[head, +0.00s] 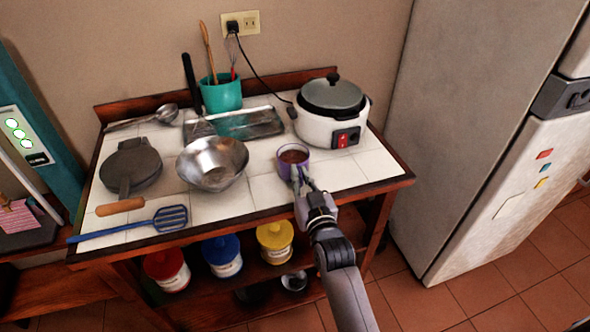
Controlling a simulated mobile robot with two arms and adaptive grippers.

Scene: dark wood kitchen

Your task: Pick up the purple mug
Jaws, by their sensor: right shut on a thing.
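The purple mug (292,158) stands on the white tiled top of the wooden table, in front of the rice cooker. A brown content shows inside its rim. My right gripper (301,179) reaches in from the lower right and is shut on the mug's near side. The gripper hides part of the mug's front, so the exact finger contact is hard to see. The mug looks upright. My left gripper is not in view.
A white rice cooker (331,112) stands just behind the mug. A metal bowl (213,163) is to its left, with a blue spatula (150,224) and a dark pan (131,165) farther left. A fridge (470,110) stands at the right. Tiles right of the mug are clear.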

